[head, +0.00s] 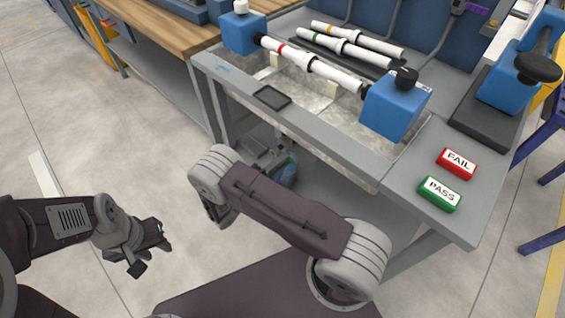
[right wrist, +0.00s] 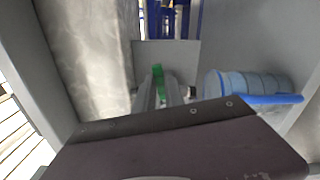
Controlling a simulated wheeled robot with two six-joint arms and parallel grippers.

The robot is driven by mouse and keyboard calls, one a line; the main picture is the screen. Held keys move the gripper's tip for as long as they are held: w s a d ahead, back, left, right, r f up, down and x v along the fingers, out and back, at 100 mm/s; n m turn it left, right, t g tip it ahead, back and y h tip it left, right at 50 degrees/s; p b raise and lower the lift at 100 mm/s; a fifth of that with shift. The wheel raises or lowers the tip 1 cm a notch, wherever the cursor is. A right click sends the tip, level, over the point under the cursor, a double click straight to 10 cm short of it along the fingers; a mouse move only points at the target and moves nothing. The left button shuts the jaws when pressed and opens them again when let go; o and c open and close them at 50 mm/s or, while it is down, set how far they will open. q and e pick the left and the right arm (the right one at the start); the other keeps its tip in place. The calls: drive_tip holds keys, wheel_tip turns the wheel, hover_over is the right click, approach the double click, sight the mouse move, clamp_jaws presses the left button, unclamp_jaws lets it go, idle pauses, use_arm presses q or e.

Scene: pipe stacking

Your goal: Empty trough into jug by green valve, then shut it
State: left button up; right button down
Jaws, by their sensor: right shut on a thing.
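The trough (head: 335,118) is a basin sunk into the grey bench, with a pipe held across it; I cannot tell its water level. My right arm reaches down in front of the bench, and its gripper (head: 264,156) is under the trough, partly hidden. In the right wrist view, this gripper (right wrist: 157,92) is shut on the green valve handle (right wrist: 157,72). The jug (right wrist: 242,84), pale blue with a bright blue band, stands right of the valve; it also shows under the bench in the head view (head: 289,173). My left gripper (head: 153,258) is open and empty above the floor.
Blue clamps (head: 396,106) hold the red-banded pipe (head: 310,64). Spare pipes (head: 345,45) lie behind it. A red FAIL button (head: 457,163) and green PASS button (head: 440,194) sit at the bench's right. A wooden bench (head: 165,25) stands at the left. The floor at left is clear.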

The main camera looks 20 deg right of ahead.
drive_tip(key=shift+s+f+m+b, duration=0.1)
drive_tip(key=shift+f+m+b, duration=0.45)
drive_tip(key=shift+m, duration=0.65)
drive_tip(key=shift+f, duration=0.15)
drive_tip(key=c, duration=1.4)
unclamp_jaws()
drive_tip(key=shift+c, duration=0.2)
drive_tip(key=p+v, duration=0.1)
drive_tip(key=v, duration=0.8)
drive_tip(key=shift+p, duration=0.35)
